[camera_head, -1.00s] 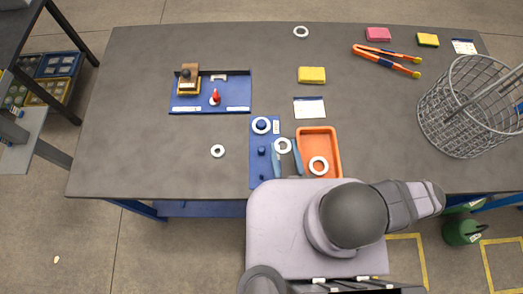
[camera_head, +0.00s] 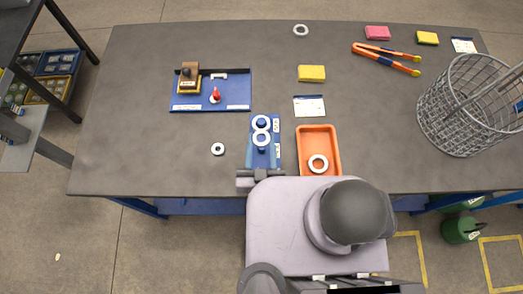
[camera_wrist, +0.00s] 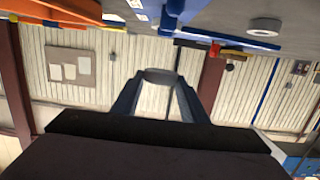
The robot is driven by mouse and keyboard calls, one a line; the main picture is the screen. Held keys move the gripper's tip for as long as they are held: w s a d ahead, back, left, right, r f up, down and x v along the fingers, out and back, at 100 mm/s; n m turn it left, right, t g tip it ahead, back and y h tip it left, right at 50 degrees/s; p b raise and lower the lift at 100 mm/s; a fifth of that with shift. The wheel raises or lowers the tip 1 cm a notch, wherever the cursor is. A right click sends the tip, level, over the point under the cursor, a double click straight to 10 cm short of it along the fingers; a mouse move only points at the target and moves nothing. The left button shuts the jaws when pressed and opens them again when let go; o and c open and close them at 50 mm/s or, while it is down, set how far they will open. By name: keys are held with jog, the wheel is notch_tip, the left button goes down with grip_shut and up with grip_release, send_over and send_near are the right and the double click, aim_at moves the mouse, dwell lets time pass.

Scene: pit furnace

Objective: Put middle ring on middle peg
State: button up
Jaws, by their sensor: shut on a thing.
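My gripper (camera_head: 261,148) is shut on a white ring (camera_head: 261,139). The same ring shows edge-on between the fingertips in the wrist view (camera_wrist: 162,74). The near end of the board is hidden by my arm. Blue peg parts (camera_wrist: 170,14) show in the wrist view.
An orange tray (camera_head: 333,140) with a white ring (camera_head: 318,157) inside stands right of the board. A small ring (camera_head: 218,149) lies left, another (camera_head: 301,30) at the back. A blue fixture (camera_head: 235,101) is back left; a wire basket (camera_head: 450,110) is right.

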aim_at(262, 152)
jog(key=shift+f+p, duration=0.4)
jog(key=shift+f, duration=3.85)
jog(key=shift+f, duration=0.1)
jog(key=o, duration=1.1)
jog(key=shift+o, duration=0.2)
